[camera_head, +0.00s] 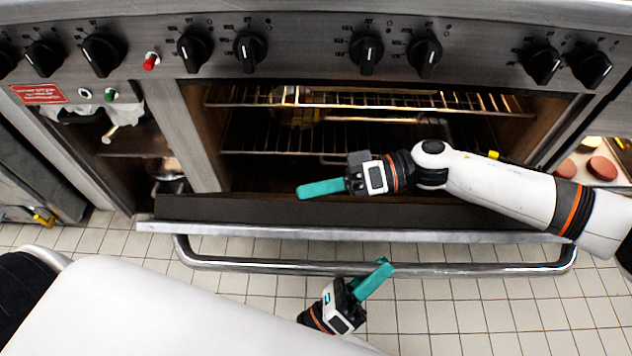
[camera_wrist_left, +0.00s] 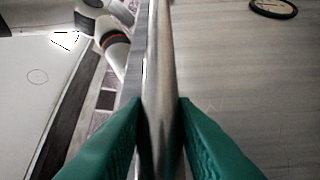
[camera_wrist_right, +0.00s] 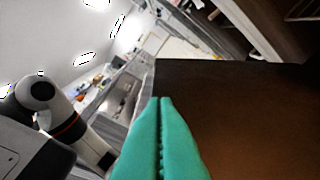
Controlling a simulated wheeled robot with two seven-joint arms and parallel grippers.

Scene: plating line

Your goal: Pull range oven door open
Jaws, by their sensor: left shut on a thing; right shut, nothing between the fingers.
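The range oven door (camera_head: 450,235) is tipped down and partly open, with its dark inner panel (camera_head: 230,208) and the oven cavity showing. Its long metal handle (camera_head: 480,268) runs along the front. My left gripper (camera_head: 384,266) is shut on the handle right of its middle; the bar shows between its green fingers in the left wrist view (camera_wrist_left: 160,120). My right gripper (camera_head: 302,191) is shut and empty above the inner side of the door, in front of the oven opening. In the right wrist view its fingers (camera_wrist_right: 162,105) are pressed together beside a dark brown panel.
Wire racks (camera_head: 350,100) stand inside the oven. Black knobs (camera_head: 365,52) line the panel above. An open compartment (camera_head: 140,143) with several items is at left, and a surface with reddish round items (camera_head: 603,167) at right. Tiled floor (camera_head: 480,318) in front is clear.

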